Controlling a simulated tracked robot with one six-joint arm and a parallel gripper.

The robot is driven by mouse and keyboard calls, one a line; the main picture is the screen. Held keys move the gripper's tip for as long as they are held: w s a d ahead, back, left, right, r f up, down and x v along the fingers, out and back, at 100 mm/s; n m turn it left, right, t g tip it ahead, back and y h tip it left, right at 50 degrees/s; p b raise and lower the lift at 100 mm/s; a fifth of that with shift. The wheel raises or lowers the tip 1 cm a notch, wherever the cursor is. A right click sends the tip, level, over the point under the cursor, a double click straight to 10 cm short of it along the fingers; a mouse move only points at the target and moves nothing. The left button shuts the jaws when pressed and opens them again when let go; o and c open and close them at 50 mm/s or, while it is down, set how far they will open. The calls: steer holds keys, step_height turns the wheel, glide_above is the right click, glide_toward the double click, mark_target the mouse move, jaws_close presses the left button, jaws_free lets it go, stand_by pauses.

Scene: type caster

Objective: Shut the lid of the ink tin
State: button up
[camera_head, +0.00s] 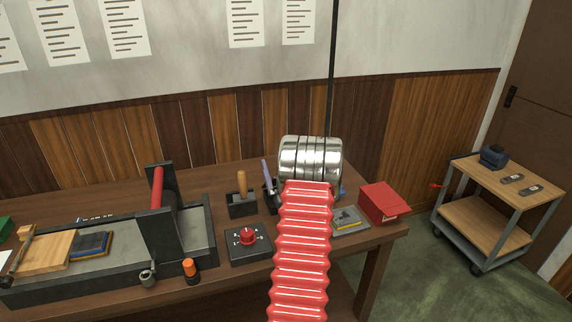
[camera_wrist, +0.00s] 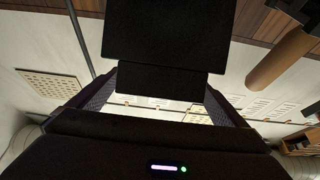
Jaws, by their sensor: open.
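I cannot make out the ink tin or its lid for certain in either view. A red box (camera_head: 383,203) sits shut at the right end of the table, and a small tray with a grey and yellow block (camera_head: 347,219) lies beside it. My arm's red ribbed sleeve and silver end cover part of the table just left of these. The head view does not show my gripper's fingers. In the wrist view my gripper (camera_wrist: 158,97) is open, its two dark textured fingers apart. A large black block in front of them hides much of that view, and I cannot tell what it is.
The brown table (camera_head: 395,231) also holds a press with a red roller (camera_head: 157,190), a black box with a red dial (camera_head: 248,244), an orange-capped bottle (camera_head: 190,271) and a wooden-handled tool (camera_head: 242,184). A trolley (camera_head: 502,205) stands at the right. The floor between is clear.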

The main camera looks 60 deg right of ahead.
steer(key=shift+r, duration=0.1)
step_height(320, 180, up, 10)
stand_by(0.7)
steer(key=shift+c, duration=0.2)
